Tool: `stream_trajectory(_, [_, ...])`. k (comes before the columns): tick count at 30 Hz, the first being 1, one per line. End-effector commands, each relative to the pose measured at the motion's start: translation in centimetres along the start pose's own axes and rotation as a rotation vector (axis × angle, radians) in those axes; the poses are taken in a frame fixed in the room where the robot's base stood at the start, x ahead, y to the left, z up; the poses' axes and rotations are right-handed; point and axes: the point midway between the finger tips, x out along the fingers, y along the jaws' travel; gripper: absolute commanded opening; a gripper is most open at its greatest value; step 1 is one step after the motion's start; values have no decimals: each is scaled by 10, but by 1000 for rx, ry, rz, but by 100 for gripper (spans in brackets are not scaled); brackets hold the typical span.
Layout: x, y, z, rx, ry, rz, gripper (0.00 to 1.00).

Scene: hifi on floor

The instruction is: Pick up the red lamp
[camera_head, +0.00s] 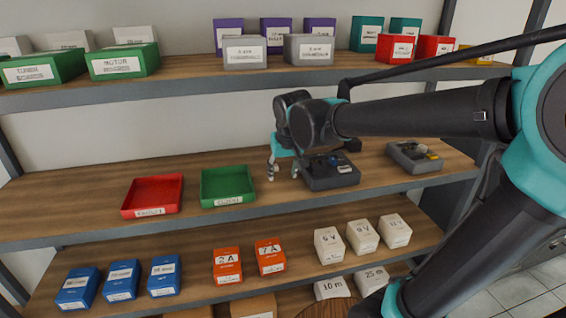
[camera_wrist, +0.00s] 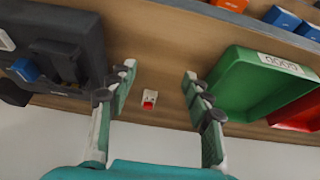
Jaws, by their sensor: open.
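The red lamp (camera_wrist: 148,103) shows in the wrist view as a small red piece on a white base, on the wooden shelf. It lies between my gripper's two fingers in the picture, a little beyond their tips. My gripper (camera_wrist: 157,90) is open and empty. In the head view my gripper (camera_head: 283,172) hangs over the middle shelf, between the green tray and a dark grey device. The lamp cannot be made out in the head view.
A green tray (camera_head: 228,202) and a red tray (camera_head: 153,211) stand left of my gripper. A dark grey device (camera_head: 330,185) stands close on the right, with another grey device (camera_head: 413,168) further right. The upper shelf (camera_head: 190,68) holds boxes above.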

Motion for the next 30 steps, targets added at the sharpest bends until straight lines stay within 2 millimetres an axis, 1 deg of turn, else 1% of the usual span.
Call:
stream_trajectory(15, [31, 1, -74, 3, 0, 1, 50])
stream_trajectory(18, [37, 1, -86, 2, 0, 0, 50])
stream_trajectory(28, [45, 1, -106, 2, 0, 1, 50])
stream_trajectory(30, [56, 1, -106, 2, 0, 1, 50])
